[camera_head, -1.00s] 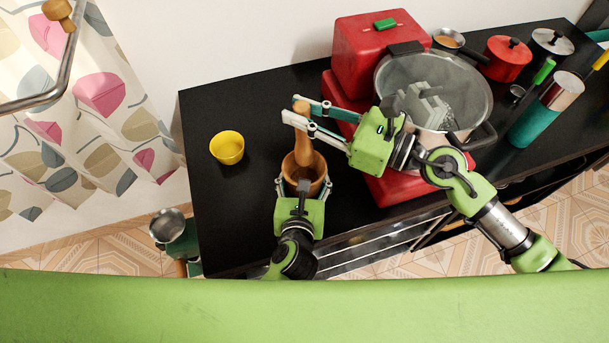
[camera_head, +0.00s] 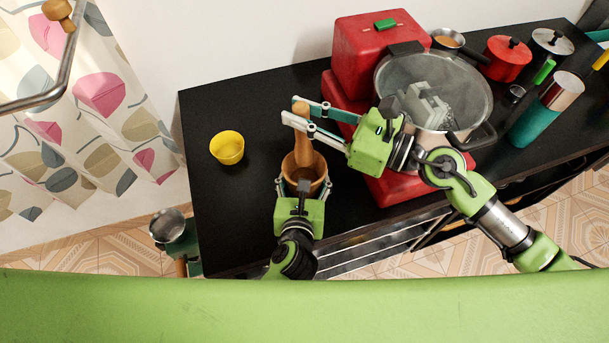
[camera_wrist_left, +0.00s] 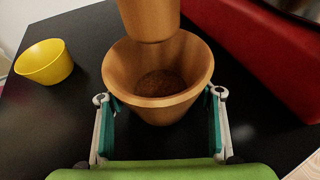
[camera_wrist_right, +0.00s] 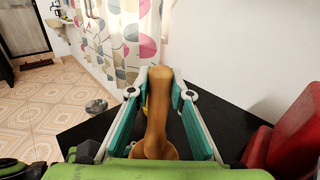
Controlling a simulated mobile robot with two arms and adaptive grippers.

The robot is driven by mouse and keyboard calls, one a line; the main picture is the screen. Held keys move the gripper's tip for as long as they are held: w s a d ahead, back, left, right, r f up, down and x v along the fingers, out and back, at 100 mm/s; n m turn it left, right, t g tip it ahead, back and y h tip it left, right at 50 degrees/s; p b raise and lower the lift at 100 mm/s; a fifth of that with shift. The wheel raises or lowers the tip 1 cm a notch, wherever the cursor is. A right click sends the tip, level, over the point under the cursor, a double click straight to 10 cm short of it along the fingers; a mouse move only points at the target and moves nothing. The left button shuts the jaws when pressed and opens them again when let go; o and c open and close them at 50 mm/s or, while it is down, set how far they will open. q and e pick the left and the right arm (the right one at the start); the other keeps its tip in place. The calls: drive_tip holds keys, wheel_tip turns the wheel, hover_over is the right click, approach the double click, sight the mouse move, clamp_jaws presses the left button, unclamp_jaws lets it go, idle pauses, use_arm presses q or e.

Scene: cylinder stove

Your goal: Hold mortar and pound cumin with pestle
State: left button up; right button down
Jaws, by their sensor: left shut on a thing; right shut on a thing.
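The wooden mortar (camera_head: 316,172) stands on the black counter, and dark brown ground cumin (camera_wrist_left: 160,84) lies in its bottom. My left gripper (camera_head: 304,184) is shut around the mortar's sides; its fingers also flank the mortar (camera_wrist_left: 125,75) in the left wrist view. The wooden pestle (camera_head: 303,145) is close to upright, with its lower end inside or over the mortar's mouth. In the left wrist view the pestle's end (camera_wrist_left: 150,20) shows above the cumin, towards the far rim. My right gripper (camera_head: 297,111) is shut on the pestle's upper part; the pestle (camera_wrist_right: 156,110) stands between its fingers.
A yellow bowl (camera_head: 227,148) stands left of the mortar on the black counter (camera_head: 225,200). A large lidded pot (camera_head: 470,95) and red boxes (camera_head: 365,50) stand to the right, close to my right arm. A teal cylinder (camera_head: 535,122) is farther right.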

sight(303, 133)
drive_tip(key=shift+r, duration=0.15)
use_arm(q)
drive_tip(key=o, duration=1.4)
drive_tip(key=v, duration=1.2)
drive_tip(key=shift+w+d, duration=0.1)
drive_tip(key=x, duration=1.1)
drive_tip(key=shift+w+f, duration=0.2)
drive_tip(key=shift+w, duration=0.15)
use_arm(e)
wheel_tip(303, 133, down, 4)
drive_tip(key=shift+w, duration=0.1)
drive_tip(key=shift+f, duration=0.95)
